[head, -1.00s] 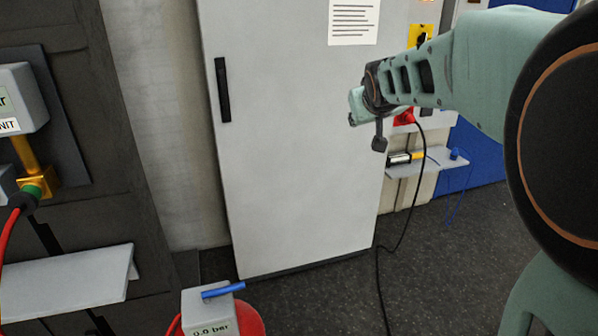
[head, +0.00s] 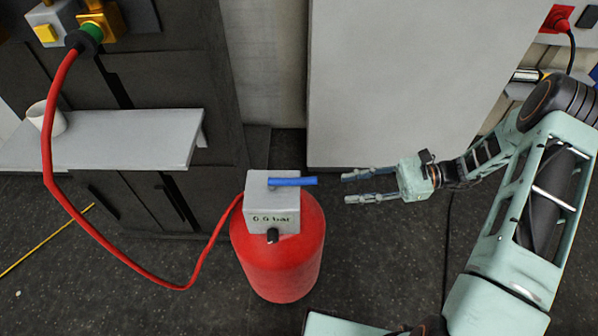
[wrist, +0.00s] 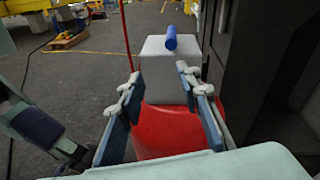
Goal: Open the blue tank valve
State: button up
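The blue valve handle (head: 292,181) lies across the top of the grey box (head: 272,215), pointing right in the head view. The box, marked "0.0 bar", sits on the red tank (head: 277,262) on the floor. My gripper (head: 347,188) is open and empty, a short gap to the right of the handle's free end, with its fingers pointing at it. In the wrist view the blue handle (wrist: 171,38) shows end-on, beyond and between the open fingers (wrist: 160,82). Nothing touches the handle.
A red hose (head: 120,262) runs from the tank to a brass and green fitting (head: 92,32) on the dark cabinet. A grey shelf (head: 100,145) with a white cup (head: 50,118) juts out at left. A tall light grey cabinet (head: 400,70) stands behind my gripper.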

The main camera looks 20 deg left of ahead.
aim_at(310, 179)
jog(key=shift+m+t+y, duration=0.4)
jog(key=shift+y, duration=0.5)
jog(key=x, duration=0.7)
jog(key=w+r+x, duration=0.1)
jog(key=x, duration=0.3)
jog(key=shift+w+a+r, duration=0.1)
jog(key=shift+a, duration=0.1)
jog(key=shift+c, duration=0.3)
grip_shut()
